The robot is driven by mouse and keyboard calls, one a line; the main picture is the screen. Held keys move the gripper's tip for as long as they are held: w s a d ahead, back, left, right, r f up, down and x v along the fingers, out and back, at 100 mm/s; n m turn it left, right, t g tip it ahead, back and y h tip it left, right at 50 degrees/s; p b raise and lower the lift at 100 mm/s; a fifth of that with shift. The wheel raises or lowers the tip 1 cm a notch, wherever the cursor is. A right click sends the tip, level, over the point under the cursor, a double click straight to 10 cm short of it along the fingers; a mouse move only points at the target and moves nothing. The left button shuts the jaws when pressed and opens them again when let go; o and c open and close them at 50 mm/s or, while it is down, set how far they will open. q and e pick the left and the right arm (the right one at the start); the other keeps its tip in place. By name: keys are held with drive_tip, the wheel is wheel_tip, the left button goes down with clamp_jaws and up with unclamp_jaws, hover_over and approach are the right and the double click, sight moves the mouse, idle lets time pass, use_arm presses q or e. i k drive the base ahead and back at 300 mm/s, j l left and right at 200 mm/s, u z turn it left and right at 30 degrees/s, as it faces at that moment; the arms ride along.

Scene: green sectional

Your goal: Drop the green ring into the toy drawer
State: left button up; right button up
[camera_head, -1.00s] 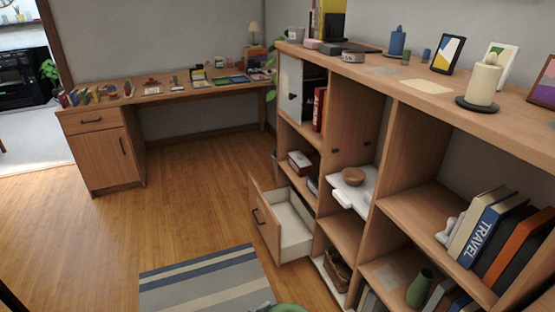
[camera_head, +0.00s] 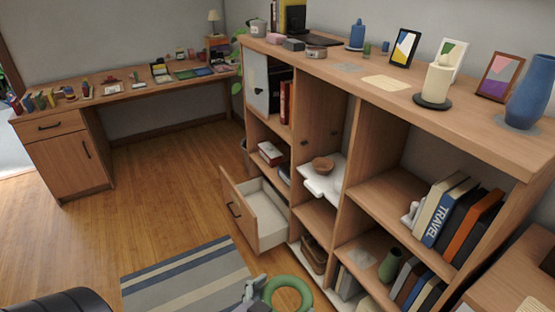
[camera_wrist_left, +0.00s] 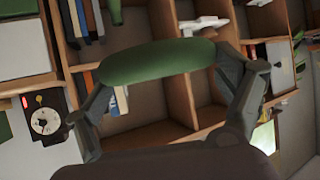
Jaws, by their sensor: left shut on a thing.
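The green ring (camera_head: 288,290) shows at the bottom of the head view. My left gripper (camera_head: 254,294) is shut on the ring at its left side and holds it up in front of the shelf unit. In the left wrist view the ring (camera_wrist_left: 157,61) spans between the two fingers of the gripper (camera_wrist_left: 165,80). The toy drawer (camera_head: 260,211) is pulled open low in the shelf unit, above and left of the ring in the head view. Its white inside looks empty. My right gripper is not in view.
A striped rug (camera_head: 190,280) lies before the drawer. A desk (camera_head: 120,95) stands at the back. The wooden floor left of the drawer is clear.

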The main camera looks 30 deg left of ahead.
sight(254, 210)
drive_tip(key=i+j+z, duration=0.15)
drive_tip(key=j+z, duration=0.2)
drive_tip(key=j, duration=0.65)
drive_tip(key=j+z, duration=0.35)
drive_tip(key=j, duration=0.65)
drive_tip(key=j+z, duration=0.1)
drive_tip(key=j, duration=2.65)
drive_tip(key=i+j, duration=0.35)
drive_tip(key=i, duration=0.15)
